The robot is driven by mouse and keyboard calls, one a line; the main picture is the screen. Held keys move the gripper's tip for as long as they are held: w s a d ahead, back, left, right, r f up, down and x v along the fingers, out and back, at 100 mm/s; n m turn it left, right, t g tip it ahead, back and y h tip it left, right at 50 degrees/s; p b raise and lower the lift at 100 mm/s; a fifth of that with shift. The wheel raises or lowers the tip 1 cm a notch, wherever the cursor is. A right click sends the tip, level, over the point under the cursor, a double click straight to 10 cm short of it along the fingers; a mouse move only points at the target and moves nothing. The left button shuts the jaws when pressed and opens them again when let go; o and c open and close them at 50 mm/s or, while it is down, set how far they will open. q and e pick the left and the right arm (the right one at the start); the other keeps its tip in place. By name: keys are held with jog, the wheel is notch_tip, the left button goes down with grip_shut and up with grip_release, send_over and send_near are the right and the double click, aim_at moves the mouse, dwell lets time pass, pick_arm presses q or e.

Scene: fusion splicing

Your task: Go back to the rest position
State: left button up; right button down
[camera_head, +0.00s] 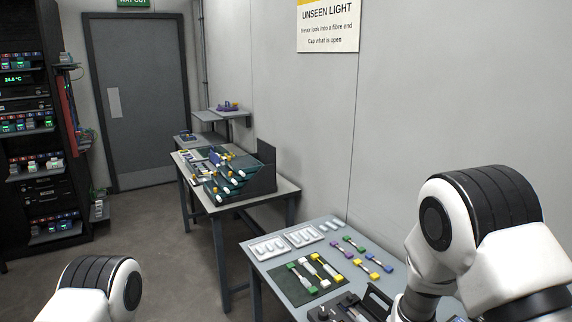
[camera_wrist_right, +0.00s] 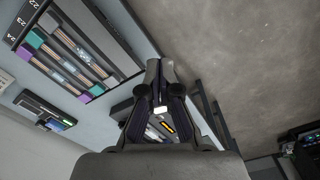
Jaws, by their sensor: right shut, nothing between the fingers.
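My right gripper (camera_wrist_right: 158,72) shows in the right wrist view with its dark fingers brought together at the tips, and nothing is held between them. It is over the edge of a light worktop, with the floor to the right. In the head view the right arm's white and black links stand at the right, over the near table (camera_head: 255,262), and its gripper is not visible there. Only a white and black link of my left arm shows at the bottom left of the head view. My left gripper is out of view.
The near table carries a dark green mat (camera_head: 303,298), white trays (camera_head: 268,247) and several coloured connector pieces. A second table (camera_head: 284,188) behind holds a dark stepped rack (camera_head: 262,181). A tall equipment rack (camera_head: 75,205) stands left. Grey floor (camera_head: 165,235) lies open between.

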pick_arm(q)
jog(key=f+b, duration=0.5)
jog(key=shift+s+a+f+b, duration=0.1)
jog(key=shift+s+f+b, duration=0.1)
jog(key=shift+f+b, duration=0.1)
pick_arm(e)
jog(key=s+d+f, duration=0.2)
jog(key=s+f, duration=0.6)
jog(key=s, duration=0.3)
jog(key=s+d+f, duration=0.2)
jog(key=s+f, duration=0.7)
jog(key=s, duration=0.2)
jog(key=shift+d+f, duration=0.2)
jog(key=shift+f, duration=0.05)
jog(key=shift+w+d, duration=0.1)
jog(key=shift+w, duration=0.05)
